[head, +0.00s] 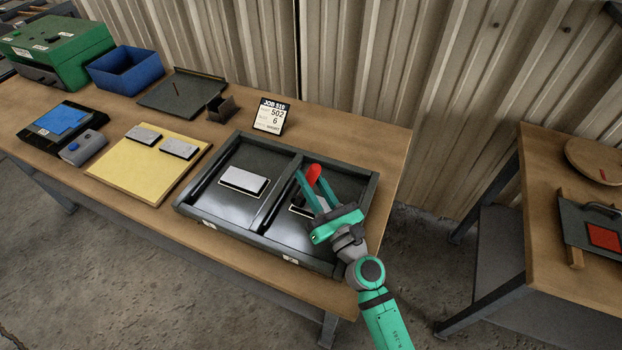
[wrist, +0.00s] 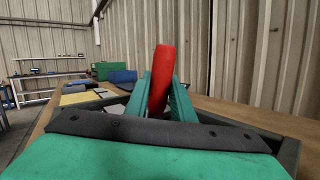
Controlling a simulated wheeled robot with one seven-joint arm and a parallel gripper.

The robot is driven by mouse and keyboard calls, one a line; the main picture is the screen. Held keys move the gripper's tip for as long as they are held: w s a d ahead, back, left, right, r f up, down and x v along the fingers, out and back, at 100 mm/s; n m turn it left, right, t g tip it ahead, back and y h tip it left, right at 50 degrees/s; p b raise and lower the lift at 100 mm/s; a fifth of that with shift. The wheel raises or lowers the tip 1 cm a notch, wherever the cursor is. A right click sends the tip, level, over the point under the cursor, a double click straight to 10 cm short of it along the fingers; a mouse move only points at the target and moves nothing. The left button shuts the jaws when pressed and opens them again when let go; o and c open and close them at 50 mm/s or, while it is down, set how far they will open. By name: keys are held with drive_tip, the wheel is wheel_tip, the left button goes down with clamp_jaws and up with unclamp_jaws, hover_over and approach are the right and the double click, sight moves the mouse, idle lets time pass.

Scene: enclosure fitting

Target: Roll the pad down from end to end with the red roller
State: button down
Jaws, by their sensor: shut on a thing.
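My gripper (head: 314,186) is shut on the red roller (head: 314,174), over the right compartment of a dark shallow tray (head: 232,232). In the wrist view, the roller (wrist: 162,75) stands up, slightly tilted, between the two green fingers. A light grey pad (head: 243,181) lies in the tray's left compartment, inside a pale outline. In the right compartment, a pale-outlined dark patch (head: 297,210) is partly hidden by my gripper, so I cannot tell whether a pad lies there. I cannot tell whether the roller touches anything below it.
A yellow board (head: 128,184) with two grey pads is left of the tray. A job card (head: 270,115) stands behind the tray. A blue bin (head: 127,74), green case (head: 57,45) and dark plate (head: 178,92) are farther back. A second table (head: 548,207) stands right, across a floor gap.

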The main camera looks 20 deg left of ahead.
sight(316, 175)
drive_tip(key=shift+w+a+r, duration=0.15)
drive_tip(key=shift+r, duration=2.25)
